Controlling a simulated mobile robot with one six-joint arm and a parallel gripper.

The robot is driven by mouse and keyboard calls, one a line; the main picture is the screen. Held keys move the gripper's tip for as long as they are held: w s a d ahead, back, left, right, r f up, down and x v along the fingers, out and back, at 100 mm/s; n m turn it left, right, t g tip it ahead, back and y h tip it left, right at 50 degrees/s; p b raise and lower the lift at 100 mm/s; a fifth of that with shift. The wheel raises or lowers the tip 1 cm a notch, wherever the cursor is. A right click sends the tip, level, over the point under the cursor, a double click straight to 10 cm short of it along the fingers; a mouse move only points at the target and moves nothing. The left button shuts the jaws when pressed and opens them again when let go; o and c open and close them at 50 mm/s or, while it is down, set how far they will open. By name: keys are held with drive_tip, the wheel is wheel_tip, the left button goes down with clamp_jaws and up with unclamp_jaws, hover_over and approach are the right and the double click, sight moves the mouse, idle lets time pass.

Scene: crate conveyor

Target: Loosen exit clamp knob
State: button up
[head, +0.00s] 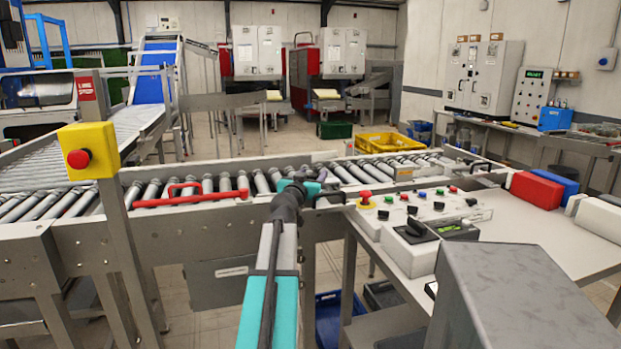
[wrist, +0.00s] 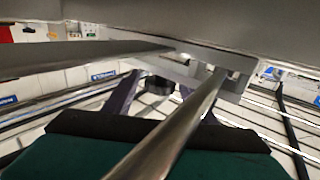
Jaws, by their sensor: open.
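A dark round knob (wrist: 158,84), which looks like the clamp knob, sits under a grey metal bracket in the wrist view. My gripper (wrist: 161,86) is open, with one purple finger on each side of the knob. I cannot tell whether either finger touches it. A shiny rod (wrist: 170,135) crosses in front and hides part of the right finger. In the head view my gripper (head: 306,182) is at the near rail of the roller conveyor (head: 225,213), and the arm hides the knob there.
A red bar handle (head: 190,200) lies across the rollers to the left. A control panel (head: 400,225) with buttons stands on the bench (head: 540,235) to the right. A yellow emergency-stop box (head: 88,150) is at the left. A yellow crate (head: 388,142) is behind the conveyor.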

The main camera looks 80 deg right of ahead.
drive_tip(key=shift+w+d+f+m+g+b, duration=0.15)
drive_tip(key=shift+m+g+b, duration=0.15)
drive_tip(key=shift+g+b, duration=0.3)
drive_tip(key=shift+m+g+b, duration=0.3)
drive_tip(key=shift+b, duration=0.2)
drive_tip(key=shift+g+y, duration=0.3)
drive_tip(key=shift+r+m+g+y, duration=0.2)
drive_tip(key=shift+m+g+y, duration=0.5)
drive_tip(key=shift+m+g, duration=0.9)
drive_tip(key=shift+g+y+p, duration=0.3)
drive_tip(key=shift+g, duration=0.3)
